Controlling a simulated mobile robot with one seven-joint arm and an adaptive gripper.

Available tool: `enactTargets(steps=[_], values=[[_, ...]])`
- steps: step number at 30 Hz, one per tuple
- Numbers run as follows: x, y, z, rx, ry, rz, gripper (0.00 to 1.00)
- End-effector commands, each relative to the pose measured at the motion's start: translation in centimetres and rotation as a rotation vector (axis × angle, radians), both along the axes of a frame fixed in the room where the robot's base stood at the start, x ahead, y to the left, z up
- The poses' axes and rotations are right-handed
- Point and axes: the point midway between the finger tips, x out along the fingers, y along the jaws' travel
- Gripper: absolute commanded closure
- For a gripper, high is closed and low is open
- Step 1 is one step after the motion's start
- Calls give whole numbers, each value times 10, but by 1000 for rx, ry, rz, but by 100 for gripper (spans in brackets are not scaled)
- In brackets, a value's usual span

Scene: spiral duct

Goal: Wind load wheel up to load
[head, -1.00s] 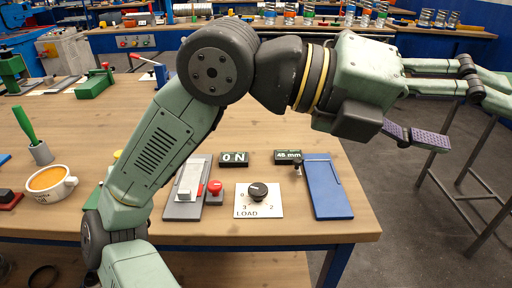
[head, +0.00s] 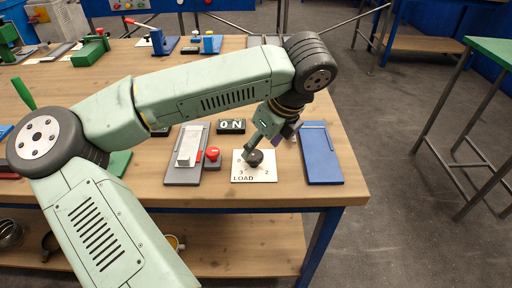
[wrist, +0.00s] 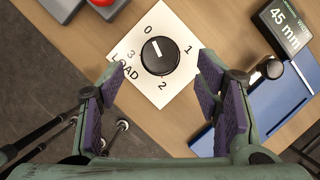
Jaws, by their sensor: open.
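The load wheel is a black round knob (wrist: 160,56) on a white plate (wrist: 180,88) marked 0, 1, 2, 3 and LOAD. Its white pointer line points towards the 0. In the head view the knob (head: 254,157) and plate (head: 262,173) lie near the table's front edge, partly covered by my gripper. My gripper (head: 262,140) points down just over the knob. In the wrist view my gripper (wrist: 160,72) is open, with purple-padded fingers to the left and right of the knob, apart from it.
A blue plate (head: 321,160) lies right of the load plate. A red button (head: 213,153) and a grey slide fixture (head: 187,158) are on its left. The ON display (head: 231,126) stands behind.

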Motion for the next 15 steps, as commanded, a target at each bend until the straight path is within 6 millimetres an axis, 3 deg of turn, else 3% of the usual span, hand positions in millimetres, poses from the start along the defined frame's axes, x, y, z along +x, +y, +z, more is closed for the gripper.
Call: enactTargets(steps=[6, 15], values=[[8, 9, -29, -2, 2, -1, 42], [12, 12, -41, -1, 1, -2, 42]])
